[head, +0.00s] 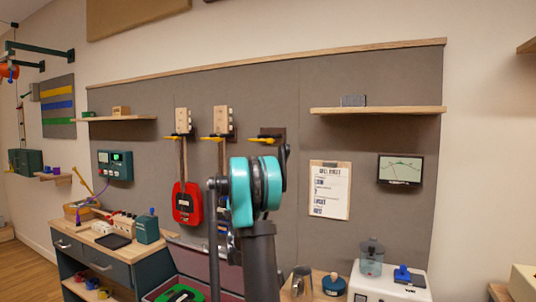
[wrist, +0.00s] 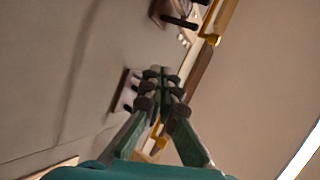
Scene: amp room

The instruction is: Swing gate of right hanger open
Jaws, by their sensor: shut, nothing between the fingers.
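Three wall hangers with yellow gates show in the head view. The right hanger (head: 270,136) holds no instrument, and its yellow gate points left. The middle hanger (head: 218,137) and left hanger (head: 183,136) each hold an instrument by its neck. My arm stands just below and in front of the right hanger. In the wrist view my gripper (wrist: 161,73) is shut and empty, fingertips together. It overlaps a hanger's brown mount (wrist: 125,92), with yellow parts (wrist: 158,145) beside it. This looks like the right hanger; contact cannot be told.
A red instrument (head: 187,203) hangs at left; the middle one is largely behind my arm. A wooden shelf (head: 378,110) and poster (head: 330,190) are to the right. Another hanger with a dark prong (wrist: 180,22) is at the top of the wrist view.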

